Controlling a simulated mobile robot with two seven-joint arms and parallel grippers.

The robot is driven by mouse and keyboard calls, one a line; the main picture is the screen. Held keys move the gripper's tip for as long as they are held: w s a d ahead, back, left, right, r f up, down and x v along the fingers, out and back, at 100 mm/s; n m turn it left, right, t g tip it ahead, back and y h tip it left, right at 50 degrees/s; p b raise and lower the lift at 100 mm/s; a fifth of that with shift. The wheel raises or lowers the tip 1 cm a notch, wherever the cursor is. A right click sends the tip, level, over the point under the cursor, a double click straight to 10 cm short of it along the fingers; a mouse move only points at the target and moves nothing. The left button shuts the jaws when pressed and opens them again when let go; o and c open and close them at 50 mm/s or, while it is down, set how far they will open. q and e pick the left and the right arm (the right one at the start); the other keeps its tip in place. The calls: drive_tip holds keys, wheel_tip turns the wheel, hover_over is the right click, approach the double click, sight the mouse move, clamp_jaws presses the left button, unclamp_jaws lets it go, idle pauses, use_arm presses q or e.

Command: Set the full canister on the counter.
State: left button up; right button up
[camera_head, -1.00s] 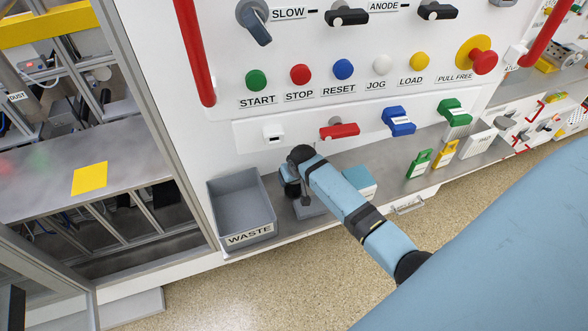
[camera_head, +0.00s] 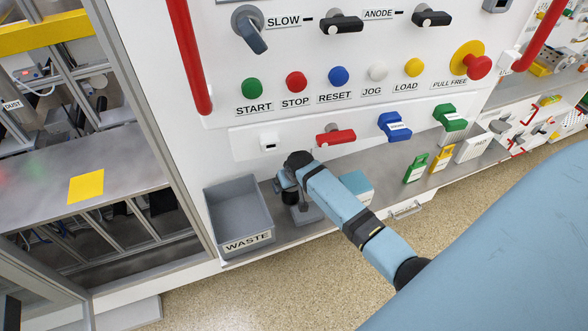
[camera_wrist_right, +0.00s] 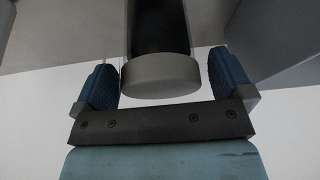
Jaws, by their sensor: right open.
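A dark cylinder with a grey round cap (camera_wrist_right: 160,75), which looks like the canister, stands between the fingers of my right gripper (camera_wrist_right: 160,62) in the right wrist view. The gripper is open, with a gap showing on either side of the cap. In the head view my right arm reaches over the grey counter (camera_head: 335,208), and its gripper is at the dark cylinder (camera_head: 290,197) beside the waste bin. My wrist hides part of it there. I cannot tell whether the canister is full. My left gripper is not in view.
The grey waste bin (camera_head: 240,212) stands close to the left of my right gripper. A pale blue-topped box (camera_head: 358,186) is partly behind my arm. Green (camera_head: 416,168) and yellow (camera_head: 441,159) items stand further right. The button panel rises behind the counter.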

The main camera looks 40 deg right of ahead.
drive_tip(key=d+v, duration=0.1)
drive_tip(key=v, duration=1)
drive_tip(key=s+a+f+n+t+y, duration=0.2)
drive_tip(key=s+a+f+t, duration=0.1)
drive_tip(key=s+a, duration=0.5)
drive_tip(key=s+a+f+n+t+y, duration=0.2)
drive_tip(key=s+a, duration=0.7)
drive_tip(key=s, duration=0.5)
drive_tip(key=shift+s+a+f+n+t, duration=0.3)
drive_tip(key=shift+f+n+t, duration=0.3)
drive_tip(key=shift+t, duration=0.2)
